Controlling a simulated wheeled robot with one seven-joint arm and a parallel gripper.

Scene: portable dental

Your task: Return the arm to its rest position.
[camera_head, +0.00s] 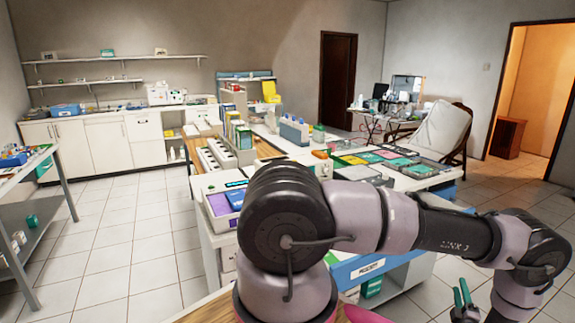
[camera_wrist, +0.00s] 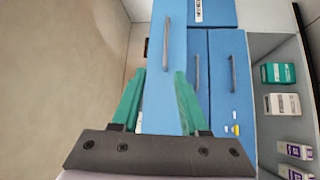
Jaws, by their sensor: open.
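My arm reaches across the front of the head view, stretched to the right with its elbow at the lower right. My gripper (camera_head: 462,294) shows at the lower right of that view, its green fingers pointing up beside the arm. In the wrist view my gripper (camera_wrist: 157,95) has its two green fingers spread apart with nothing between them. Behind the fingers is a blue cabinet front (camera_wrist: 220,75) with grey handles. I cannot tell how far the fingertips are from it.
The island counter (camera_head: 425,182), covered with trays and boxes, stands just behind my arm. An open shelf (camera_wrist: 270,48) with boxes is right of the blue front. A metal table (camera_head: 35,220) stands at the left. Tiled floor (camera_head: 110,260) is clear between them.

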